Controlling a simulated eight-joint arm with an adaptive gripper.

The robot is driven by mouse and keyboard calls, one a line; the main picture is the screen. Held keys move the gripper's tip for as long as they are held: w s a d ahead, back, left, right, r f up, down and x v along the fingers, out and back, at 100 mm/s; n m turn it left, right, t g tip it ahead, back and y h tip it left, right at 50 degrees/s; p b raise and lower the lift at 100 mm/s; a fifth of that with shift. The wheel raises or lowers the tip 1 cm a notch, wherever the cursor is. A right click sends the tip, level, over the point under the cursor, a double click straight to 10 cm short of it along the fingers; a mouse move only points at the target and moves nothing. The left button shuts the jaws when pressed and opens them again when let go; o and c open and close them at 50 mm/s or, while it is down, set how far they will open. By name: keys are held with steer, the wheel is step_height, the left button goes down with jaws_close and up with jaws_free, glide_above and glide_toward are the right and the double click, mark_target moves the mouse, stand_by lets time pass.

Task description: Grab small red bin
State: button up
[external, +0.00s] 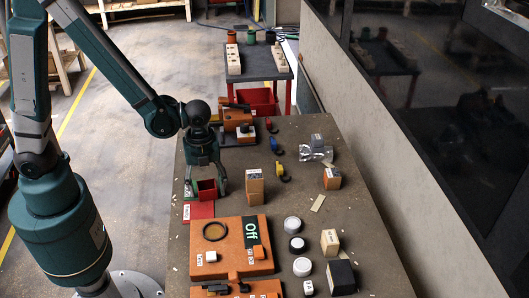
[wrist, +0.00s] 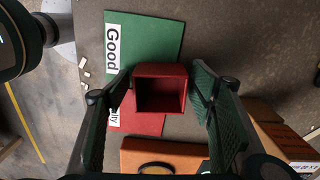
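The small red bin (external: 207,189) stands near the left edge of the table, by the red mat. In the wrist view the bin (wrist: 161,70) is upright, its opening facing me, and looks empty. My gripper (external: 206,186) points down over it, with one finger on each side of the bin. In the wrist view my gripper (wrist: 162,90) has its fingers spread, with the bin between the tips. The gaps look narrow, and I see no clear contact.
A green "Good" mat (wrist: 150,42) and a red mat (external: 199,210) lie by the bin. Wooden blocks (external: 255,190) stand to the right. An orange case (external: 228,240) lies in front. Orange tools (external: 237,120) lie behind. A larger red bin (external: 258,101) sits under the far table.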

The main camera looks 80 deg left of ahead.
steer(key=c, duration=0.6)
steer(key=shift+r, duration=0.1)
steer(key=shift+r+p, duration=1)
steer(key=shift+r, duration=3.9)
